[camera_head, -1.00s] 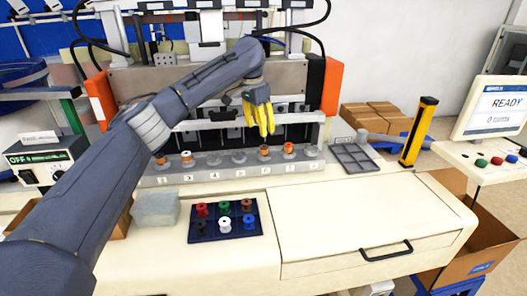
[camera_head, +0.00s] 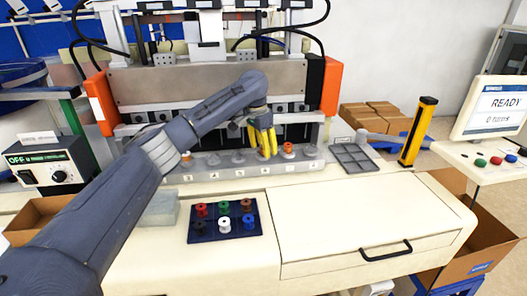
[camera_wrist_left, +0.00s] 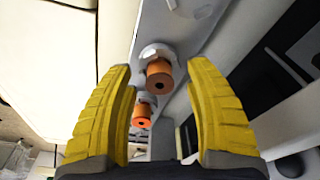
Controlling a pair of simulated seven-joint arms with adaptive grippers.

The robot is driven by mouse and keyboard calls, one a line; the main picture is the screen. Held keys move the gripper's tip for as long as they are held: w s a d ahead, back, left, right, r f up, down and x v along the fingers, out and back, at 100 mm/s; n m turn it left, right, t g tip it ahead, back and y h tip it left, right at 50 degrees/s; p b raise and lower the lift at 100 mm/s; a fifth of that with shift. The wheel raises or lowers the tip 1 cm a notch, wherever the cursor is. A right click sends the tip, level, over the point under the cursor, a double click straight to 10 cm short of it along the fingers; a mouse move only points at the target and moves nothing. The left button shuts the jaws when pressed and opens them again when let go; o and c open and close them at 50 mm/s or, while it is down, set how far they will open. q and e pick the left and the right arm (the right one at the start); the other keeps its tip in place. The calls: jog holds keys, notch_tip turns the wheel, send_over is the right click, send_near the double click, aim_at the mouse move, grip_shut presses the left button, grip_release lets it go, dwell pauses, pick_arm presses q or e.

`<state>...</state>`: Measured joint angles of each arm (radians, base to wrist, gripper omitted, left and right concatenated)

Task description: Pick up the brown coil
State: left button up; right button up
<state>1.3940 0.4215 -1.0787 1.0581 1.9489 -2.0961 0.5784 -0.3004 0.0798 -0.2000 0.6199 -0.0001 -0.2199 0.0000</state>
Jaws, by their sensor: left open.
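My left gripper (camera_head: 264,155) is open over the row of pegs at the front of the winding machine. Its yellow fingers hide a brown coil in the head view. In the left wrist view, that brown coil (camera_wrist_left: 160,78) sits between the spread fingers, with a gap on each side. It stands on a pale round base. A brighter orange coil (camera_head: 288,150) stands one peg to the right; it also shows in the left wrist view (camera_wrist_left: 142,114). My right gripper is not in view.
Another coil (camera_head: 187,157) stands at the left of the row. A dark blue tray (camera_head: 206,237) in front holds several coloured spools, one of them brown (camera_head: 247,204). A grey compartment tray (camera_head: 354,158) lies to the right.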

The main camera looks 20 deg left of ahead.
pick_arm(q)
jog(key=shift+f, duration=0.1)
jog(key=shift+c, duration=0.3)
grip_shut()
